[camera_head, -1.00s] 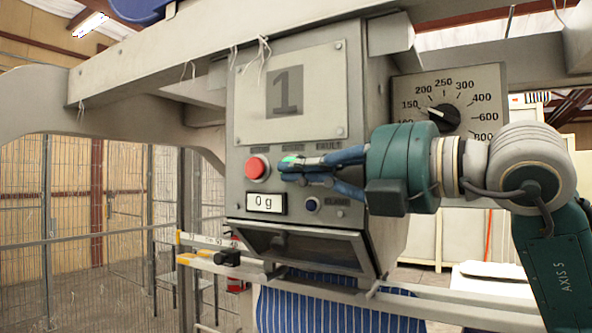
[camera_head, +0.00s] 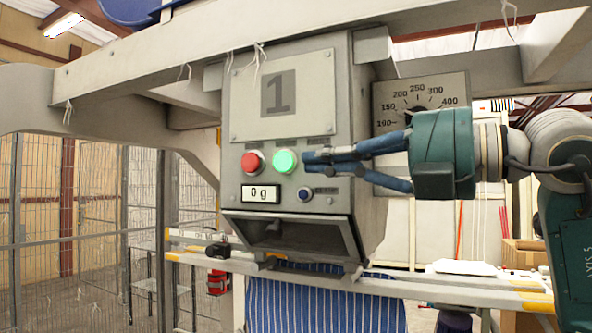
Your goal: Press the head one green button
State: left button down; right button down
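The head one panel (camera_head: 232,160) is a grey box with a large "1" plate (camera_head: 307,85). The round green button (camera_head: 285,161) is bright, lit-looking and fully visible between the red button (camera_head: 252,163) and my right gripper. My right gripper (camera_head: 308,160) comes in from the right. Its blue fingers converge at the tips and look shut, with nothing seen between them. The tips are just right of the green button, apart from it in the picture, and cover the spot under the third label. My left gripper is not in view.
The display (camera_head: 261,194) reads 0 g. A small blue button (camera_head: 304,194) sits below my fingers. A dial (camera_head: 415,100) is behind my arm. A chute opening is under the panel, with blue striped cloth (camera_head: 322,303) below. A rail (camera_head: 400,287) runs in front.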

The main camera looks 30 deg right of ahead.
jog(key=v, duration=0.3)
jog(key=shift+s+r+b, duration=0.1)
jog(key=shift+s+b, duration=0.2)
jog(key=shift+s, duration=0.25)
jog(key=shift+a, duration=0.15)
